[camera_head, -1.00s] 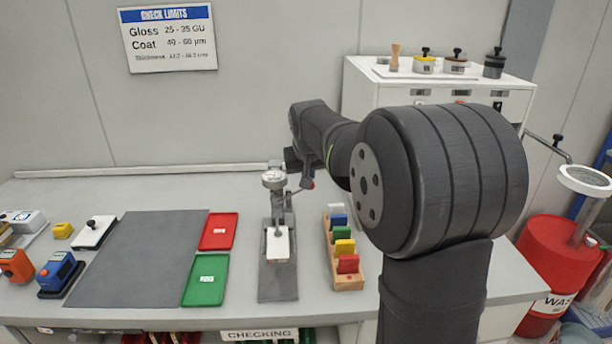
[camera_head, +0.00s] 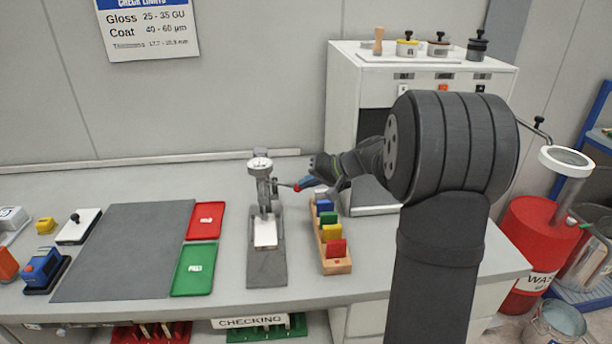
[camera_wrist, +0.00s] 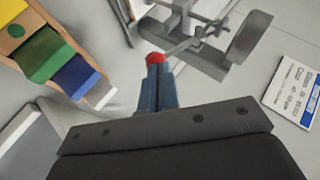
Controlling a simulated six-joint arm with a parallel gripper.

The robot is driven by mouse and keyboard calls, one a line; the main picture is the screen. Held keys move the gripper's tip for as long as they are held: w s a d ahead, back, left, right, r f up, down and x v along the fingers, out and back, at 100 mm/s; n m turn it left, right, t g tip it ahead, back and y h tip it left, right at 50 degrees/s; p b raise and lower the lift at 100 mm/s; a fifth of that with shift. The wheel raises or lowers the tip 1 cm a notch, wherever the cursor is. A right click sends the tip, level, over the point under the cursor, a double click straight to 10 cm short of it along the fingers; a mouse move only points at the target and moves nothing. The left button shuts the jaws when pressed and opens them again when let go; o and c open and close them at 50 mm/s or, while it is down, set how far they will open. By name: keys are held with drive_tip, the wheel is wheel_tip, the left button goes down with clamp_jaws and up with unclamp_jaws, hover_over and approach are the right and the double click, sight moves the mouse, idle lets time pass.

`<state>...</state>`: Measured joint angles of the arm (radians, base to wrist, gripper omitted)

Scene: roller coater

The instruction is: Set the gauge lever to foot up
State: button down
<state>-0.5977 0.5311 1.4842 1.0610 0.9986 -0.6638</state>
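The thickness gauge (camera_head: 260,164) stands upright on a grey stand with a flat base (camera_head: 267,270), and a white panel (camera_head: 265,233) lies on the base. The gauge lever sticks out to the right, roughly level, ending in a red knob (camera_head: 297,187). The knob also shows in the wrist view (camera_wrist: 155,58). My gripper (camera_head: 308,182) is at the knob from the right. In the wrist view its blue fingers (camera_wrist: 158,85) lie close together, with their tips at the knob. They look shut, with no clear grip on the knob. The gauge foot is too small to judge.
A wooden rack (camera_head: 336,267) with coloured blocks stands just below and right of my gripper. A red tray (camera_head: 205,220) and a green tray (camera_head: 193,270) lie left of the gauge. A white cabinet (camera_head: 342,110) stands behind my arm.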

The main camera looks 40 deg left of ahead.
drive_tip(key=shift+f, duration=0.3)
drive_tip(key=shift+s+a, duration=0.1)
drive_tip(key=shift+s+a+r, duration=0.4)
drive_tip(key=shift+s+a, duration=0.05)
drive_tip(key=v, duration=1.3)
drive_tip(key=shift+d+r, duration=0.15)
drive_tip(key=shift+r, duration=0.35)
